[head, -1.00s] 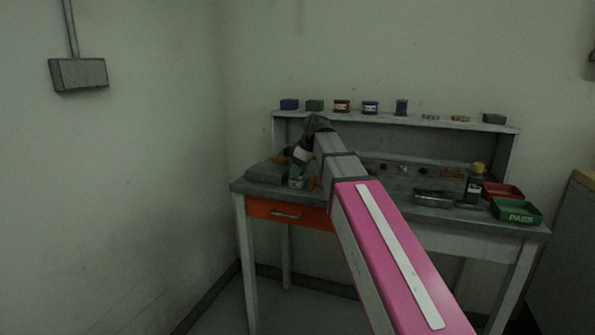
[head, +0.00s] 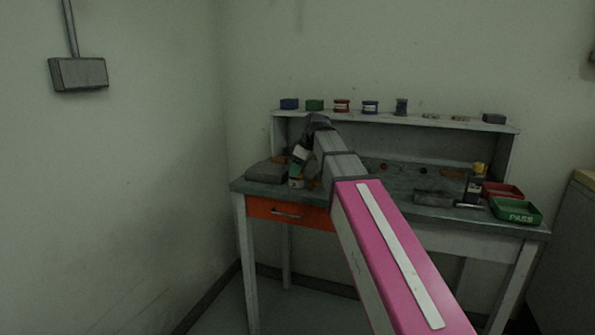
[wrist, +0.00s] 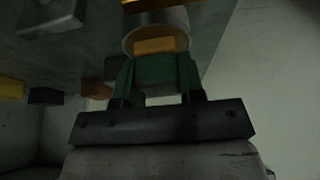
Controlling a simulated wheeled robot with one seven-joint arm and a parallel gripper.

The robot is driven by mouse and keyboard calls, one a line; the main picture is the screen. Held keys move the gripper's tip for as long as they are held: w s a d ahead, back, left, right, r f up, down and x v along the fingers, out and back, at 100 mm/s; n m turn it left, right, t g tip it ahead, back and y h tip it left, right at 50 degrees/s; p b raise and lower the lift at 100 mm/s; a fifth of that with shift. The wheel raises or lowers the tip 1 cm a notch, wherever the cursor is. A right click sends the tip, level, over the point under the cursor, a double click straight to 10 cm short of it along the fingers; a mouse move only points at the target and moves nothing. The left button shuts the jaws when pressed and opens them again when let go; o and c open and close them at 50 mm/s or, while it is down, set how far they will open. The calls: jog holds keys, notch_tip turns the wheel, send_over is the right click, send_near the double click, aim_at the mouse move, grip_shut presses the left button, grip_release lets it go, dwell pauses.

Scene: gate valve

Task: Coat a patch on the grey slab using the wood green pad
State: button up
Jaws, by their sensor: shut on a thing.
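The grey slab (head: 266,172) lies at the left end of the bench top in the head view. My gripper (head: 297,182) is low over the bench just right of the slab, partly hidden by my own wrist. In the wrist view my gripper (wrist: 160,62) is shut on the wood green pad, of which a wood-coloured end (wrist: 155,46) shows between the green fingers. The pad's face is hidden, so I cannot tell whether it touches anything. A grey cylinder (wrist: 158,22) shows just beyond the fingertips.
The bench (head: 400,212) has an orange drawer (head: 288,212) and a rear shelf with several small tins.

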jog(key=shift+r, duration=3.3)
jog(key=shift+d, duration=0.1)
